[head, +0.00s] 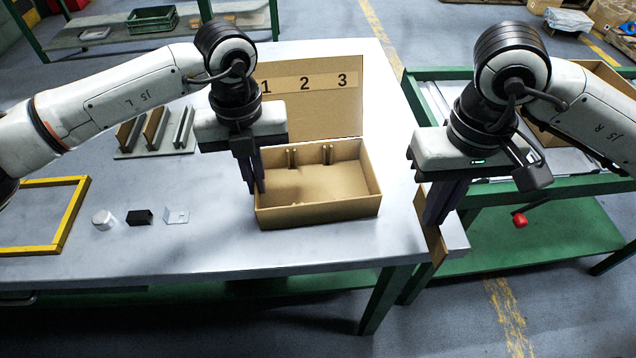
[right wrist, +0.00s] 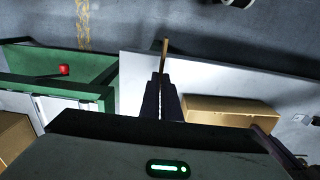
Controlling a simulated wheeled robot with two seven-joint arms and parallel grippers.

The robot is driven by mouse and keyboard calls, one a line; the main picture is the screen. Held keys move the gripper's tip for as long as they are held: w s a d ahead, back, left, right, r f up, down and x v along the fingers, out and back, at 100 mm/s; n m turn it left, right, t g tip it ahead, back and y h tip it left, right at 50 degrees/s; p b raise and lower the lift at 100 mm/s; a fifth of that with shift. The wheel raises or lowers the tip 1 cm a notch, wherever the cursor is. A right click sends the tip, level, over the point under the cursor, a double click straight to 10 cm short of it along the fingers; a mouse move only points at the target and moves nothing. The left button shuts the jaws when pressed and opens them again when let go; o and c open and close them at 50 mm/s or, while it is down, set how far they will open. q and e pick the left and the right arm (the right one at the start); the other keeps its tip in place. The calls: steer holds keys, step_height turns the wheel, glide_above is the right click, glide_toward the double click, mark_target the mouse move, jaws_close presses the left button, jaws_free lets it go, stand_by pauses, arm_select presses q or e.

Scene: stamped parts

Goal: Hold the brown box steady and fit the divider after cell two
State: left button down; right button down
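The brown box (head: 318,213) stands on the grey table, its lid raised at the back with the numbers 1, 2 and 3. Two pairs of small slot posts (head: 327,154) show on its inner back wall, and no divider stands inside. My left gripper (head: 254,188) is at the box's left wall, fingers down over the rim, seemingly shut on it. In the right wrist view the divider's thin edge (right wrist: 165,52) sticks out between the fingertips.
A rack with several brown and grey plates (head: 155,130) stands left on the table. A yellow frame (head: 68,215), a white cylinder (head: 103,219), a black block (head: 139,216) and a metal bracket (head: 176,216) lie nearby. A green cart (head: 545,232) stands to the right.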

stand_by(0.4)
steer(key=w+a+r, duration=1)
steer(key=w+a, duration=0.2)
steer(key=a, duration=0.1)
steer(key=shift+w+a+n, duration=0.15)
steer(key=shift+a+n, duration=0.15)
steer(key=shift+a, duration=0.05)
steer(key=shift+f, duration=2.65)
steer(key=shift+f, duration=1.35)
stand_by(2.0)
